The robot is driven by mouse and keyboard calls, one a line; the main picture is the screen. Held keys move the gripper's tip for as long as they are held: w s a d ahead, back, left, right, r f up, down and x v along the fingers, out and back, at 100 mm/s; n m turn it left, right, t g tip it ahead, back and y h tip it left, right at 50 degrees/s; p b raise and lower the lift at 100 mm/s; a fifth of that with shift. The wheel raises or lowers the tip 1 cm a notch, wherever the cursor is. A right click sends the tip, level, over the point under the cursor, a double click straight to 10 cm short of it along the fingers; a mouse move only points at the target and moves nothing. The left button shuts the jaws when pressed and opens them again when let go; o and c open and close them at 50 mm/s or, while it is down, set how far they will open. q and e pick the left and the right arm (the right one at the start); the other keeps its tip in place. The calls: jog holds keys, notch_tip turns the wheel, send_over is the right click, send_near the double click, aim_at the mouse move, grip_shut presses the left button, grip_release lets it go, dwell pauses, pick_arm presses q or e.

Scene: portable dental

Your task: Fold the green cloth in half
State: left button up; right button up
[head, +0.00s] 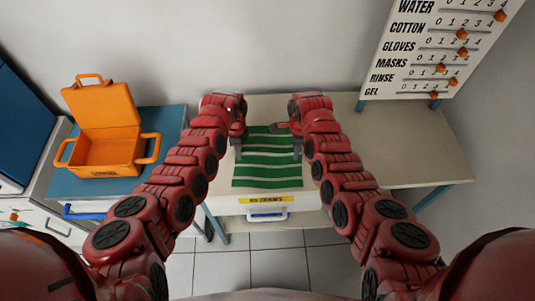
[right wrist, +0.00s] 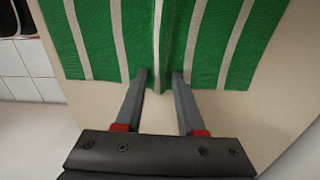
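The green cloth (head: 267,172) with pale stripes lies spread on the table, close to its front edge. My left gripper (head: 238,152) is at the cloth's left edge; its fingers are too small to read. My right gripper (head: 297,150) is at the cloth's right edge. In the right wrist view, its two fingers (right wrist: 161,76) are apart and point at the edge of the cloth (right wrist: 105,35). A narrow raised ridge of cloth with a pale stripe stands between the fingertips, with gaps beside it.
The beige table (head: 400,155) has free room to the right of the cloth. An orange open case (head: 105,155) stands on a blue-topped cabinet (head: 172,125) at the left. A counter board (head: 435,50) with orange sliders stands at the back right. A yellow-labelled drawer (head: 267,200) is below the cloth.

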pick_arm(q)
grip_shut()
pick_arm(e)
grip_shut()
jog(key=shift+s, duration=0.1)
